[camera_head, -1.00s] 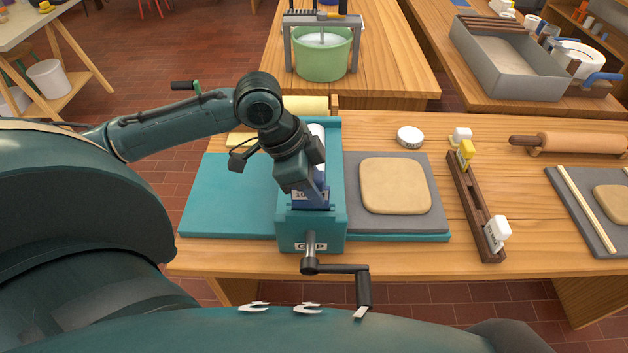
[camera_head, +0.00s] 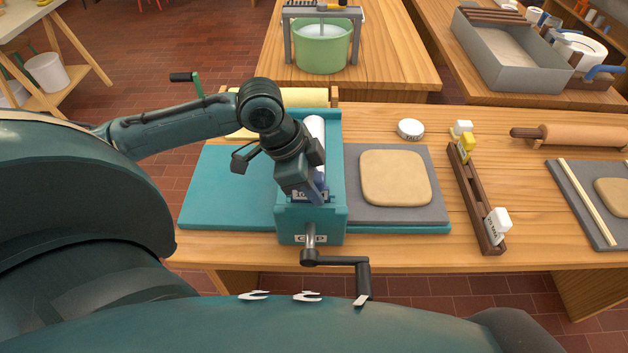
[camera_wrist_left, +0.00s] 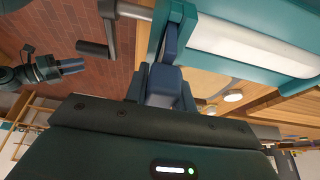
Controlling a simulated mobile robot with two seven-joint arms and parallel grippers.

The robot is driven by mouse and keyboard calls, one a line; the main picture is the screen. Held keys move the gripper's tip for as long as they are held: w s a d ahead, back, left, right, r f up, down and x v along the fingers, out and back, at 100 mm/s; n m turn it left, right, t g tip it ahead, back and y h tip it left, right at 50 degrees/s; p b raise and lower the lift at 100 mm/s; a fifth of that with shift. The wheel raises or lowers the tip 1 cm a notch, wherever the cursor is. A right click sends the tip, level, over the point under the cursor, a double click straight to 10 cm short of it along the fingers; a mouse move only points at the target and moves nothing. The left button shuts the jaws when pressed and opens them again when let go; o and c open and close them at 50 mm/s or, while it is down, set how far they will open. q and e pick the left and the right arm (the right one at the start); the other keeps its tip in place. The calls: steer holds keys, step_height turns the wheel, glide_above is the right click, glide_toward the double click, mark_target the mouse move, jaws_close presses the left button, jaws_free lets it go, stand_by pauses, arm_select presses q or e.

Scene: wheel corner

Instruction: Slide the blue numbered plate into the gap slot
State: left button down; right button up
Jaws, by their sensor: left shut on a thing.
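The blue numbered plate (camera_head: 300,195) stands in the top of the teal roller housing (camera_head: 283,215), just behind its labelled front block. Only a strip of the plate and part of its number label show above the housing. My left gripper (camera_head: 316,190) is shut on the plate from above. The gap slot is hidden by the plate and gripper. In the left wrist view the dark blue plate (camera_wrist_left: 180,28) extends from the fingers beside the teal housing and white roller (camera_wrist_left: 235,40). My right gripper (camera_wrist_left: 72,66) shows at the left there, away from the housing; its finger gap is unclear.
A black crank (camera_head: 345,262) sticks out at the housing's front. A beige slab (camera_head: 395,178) lies on the grey board to the right. A dark wooden rack (camera_head: 470,200) holds yellow- and white-topped pieces. A white tin (camera_head: 410,129) stands behind the slab.

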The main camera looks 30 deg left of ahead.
arm_select(q)
steer(key=c, duration=1.1)
jaws_free()
steer(key=v, duration=1.3)
steer(key=shift+r, duration=0.1)
steer(key=shift+s, duration=0.15)
